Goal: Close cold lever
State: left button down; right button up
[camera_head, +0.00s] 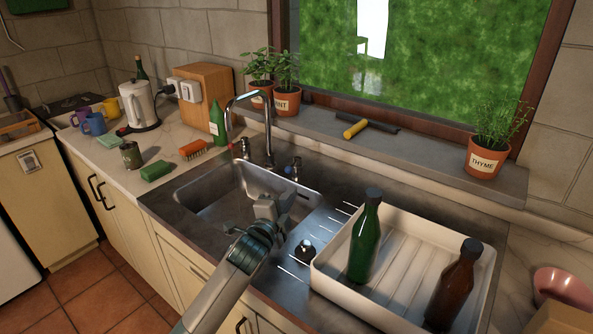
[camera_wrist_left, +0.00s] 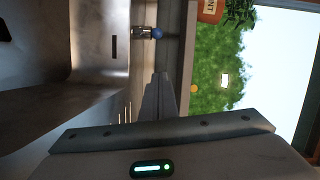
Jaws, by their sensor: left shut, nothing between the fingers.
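The cold lever (camera_head: 289,170), marked with blue, stands on the right of the chrome tap (camera_head: 266,140) behind the sink. In the left wrist view it shows as a blue knob (camera_wrist_left: 157,32) on a metal stem near the top. A red-marked lever (camera_head: 243,148) is on the tap's left side. My left gripper (camera_head: 283,198) is shut and empty over the sink's right front part, nearer the camera than the cold lever and apart from it. Its fingers (camera_wrist_left: 158,95) show in the wrist view below the knob. My right gripper is out of view.
A white tray (camera_head: 318,268) with a green bottle (camera_head: 366,240) and a brown bottle (camera_head: 455,285) stands right of my left gripper. A small dark stopper (camera_head: 305,252) lies beside the tray. The sink basin (camera_head: 215,190) looks empty. Potted plants line the windowsill (camera_head: 400,150).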

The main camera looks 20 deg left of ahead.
aim_at(286, 169)
pick_arm(q)
jog(key=w+a+f+p, duration=0.1)
jog(key=w+a+p, duration=0.2)
jog(key=w, duration=0.8)
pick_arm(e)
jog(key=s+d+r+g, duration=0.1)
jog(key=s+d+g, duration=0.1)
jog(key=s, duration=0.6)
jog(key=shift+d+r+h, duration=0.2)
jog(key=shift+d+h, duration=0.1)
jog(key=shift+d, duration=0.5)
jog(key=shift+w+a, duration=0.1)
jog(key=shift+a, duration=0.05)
pick_arm(q)
jog(key=a, duration=0.3)
jog(key=shift+p, duration=0.3)
jog(key=shift+r, duration=0.1)
jog(key=shift+s, duration=0.1)
